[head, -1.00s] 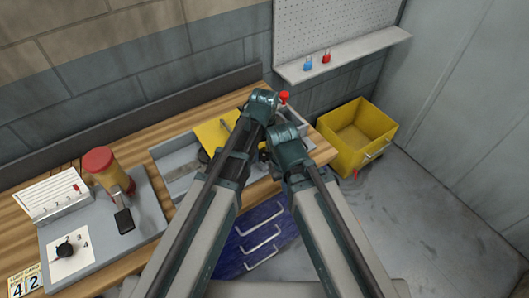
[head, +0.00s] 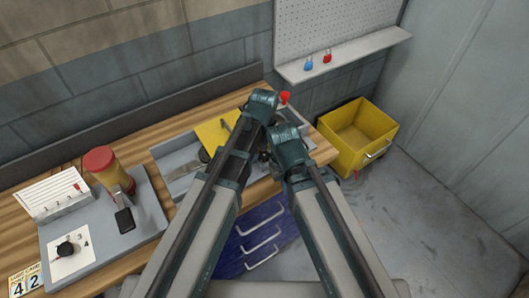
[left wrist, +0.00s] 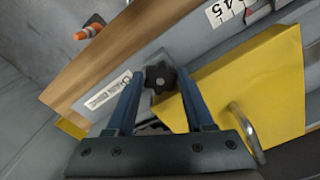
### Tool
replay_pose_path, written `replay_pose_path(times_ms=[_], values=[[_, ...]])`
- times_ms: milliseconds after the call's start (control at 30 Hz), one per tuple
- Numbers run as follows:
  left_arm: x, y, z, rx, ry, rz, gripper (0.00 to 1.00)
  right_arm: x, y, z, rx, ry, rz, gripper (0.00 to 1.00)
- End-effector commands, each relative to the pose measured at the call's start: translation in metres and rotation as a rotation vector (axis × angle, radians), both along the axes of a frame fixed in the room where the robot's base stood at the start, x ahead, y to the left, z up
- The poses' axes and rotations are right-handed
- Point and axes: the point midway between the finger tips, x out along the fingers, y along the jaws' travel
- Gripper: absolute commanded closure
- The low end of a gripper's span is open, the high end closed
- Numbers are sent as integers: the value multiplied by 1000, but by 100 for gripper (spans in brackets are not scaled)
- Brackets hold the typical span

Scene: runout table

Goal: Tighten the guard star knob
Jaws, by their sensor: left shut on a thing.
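The black star knob (left wrist: 161,78) is in the middle of the left wrist view, beside the edge of the yellow guard (left wrist: 250,85). My left gripper (left wrist: 159,75) is shut on the knob, with one blue finger on each side of it. The guard has a bent metal handle (left wrist: 247,132). In the head view the yellow guard (head: 214,134) shows on the grey machine bed, left of my left arm. My arms hide the knob and the left fingertips there. My right arm's wrist shows in the head view, but its gripper fingers do not.
A yellow bin (head: 358,137) stands right of the wooden bench (head: 150,140). A grey panel (head: 105,240) with a dial (head: 66,249) and a red-capped cylinder (head: 106,168) lies at the left. A shelf (head: 345,55) holds blue and red padlocks.

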Motion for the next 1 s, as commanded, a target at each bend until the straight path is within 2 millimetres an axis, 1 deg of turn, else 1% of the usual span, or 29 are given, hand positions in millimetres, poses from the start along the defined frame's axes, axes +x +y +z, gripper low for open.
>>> replay_pose_path(times_ms=[33, 67, 200, 233, 733, 867, 1000], values=[[0, 0, 0, 0, 0, 0, 100, 0, 0, 0, 0, 0, 0, 100], [0, 0, 0, 0, 0, 1, 43, 0, 0, 0, 0, 0, 0, 100], [0, 0, 0, 0, 0, 1, 18, 0, 0, 0, 0, 0, 0, 100], [0, 0, 0, 1, 0, 1, 17, 0, 0, 0, 0, 0, 0, 100], [1, 1, 0, 3, -1, 26, 17, 0, 0, 0, 0, 0, 0, 100], [0, 1, 0, 3, -1, 113, 17, 0, 0, 0, 0, 0, 0, 100], [1, -1, 0, 2, -1, 273, 17, 0, 0, 0, 0, 0, 0, 100]])
